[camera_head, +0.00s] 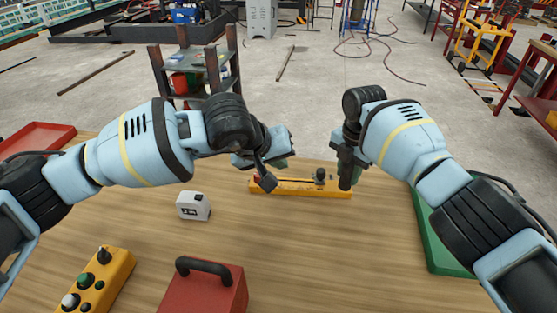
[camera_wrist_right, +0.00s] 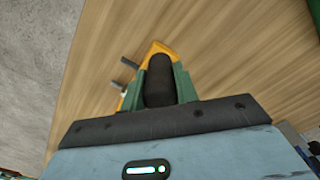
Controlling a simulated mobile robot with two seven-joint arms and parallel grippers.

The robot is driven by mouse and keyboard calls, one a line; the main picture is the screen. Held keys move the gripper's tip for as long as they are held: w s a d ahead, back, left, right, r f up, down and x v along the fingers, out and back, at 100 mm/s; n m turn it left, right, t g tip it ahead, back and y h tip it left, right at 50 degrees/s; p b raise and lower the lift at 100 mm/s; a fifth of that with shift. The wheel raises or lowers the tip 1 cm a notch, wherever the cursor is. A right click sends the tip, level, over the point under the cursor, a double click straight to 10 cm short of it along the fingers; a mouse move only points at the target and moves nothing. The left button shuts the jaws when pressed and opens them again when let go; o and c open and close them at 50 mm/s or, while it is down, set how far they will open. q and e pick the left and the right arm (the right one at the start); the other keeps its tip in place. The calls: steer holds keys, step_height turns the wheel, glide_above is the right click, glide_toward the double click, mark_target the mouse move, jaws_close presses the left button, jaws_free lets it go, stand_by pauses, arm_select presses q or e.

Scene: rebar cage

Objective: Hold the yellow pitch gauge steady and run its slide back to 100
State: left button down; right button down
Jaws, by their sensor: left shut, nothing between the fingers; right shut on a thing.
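The yellow pitch gauge (camera_head: 290,186) lies flat on the wooden table. A small slide with a dark knob (camera_head: 320,175) sits on it towards its right end, and a red mark shows at its left end. My right gripper (camera_head: 346,172) is at the gauge's right end. In the right wrist view its green fingers close around the gauge's black upright grip (camera_wrist_right: 158,82), with yellow body (camera_wrist_right: 159,47) beyond. My left gripper (camera_head: 268,175) is shut and empty above the gauge's left part, left of the slide. Its fingertips are partly hidden, and I cannot tell whether they touch the gauge. The scale is unreadable.
A white tape measure (camera_head: 193,206) lies left of the gauge. A red toolbox (camera_head: 205,290) and a yellow button box (camera_head: 98,280) stand nearer me. A green tray (camera_head: 436,235) lies at the right, a red tray (camera_head: 38,138) far left. The wood before the gauge is clear.

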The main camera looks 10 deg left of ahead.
steer(key=c, duration=1)
jaws_free()
step_height(320, 180, up, 12)
steer(key=shift+r, duration=0.1)
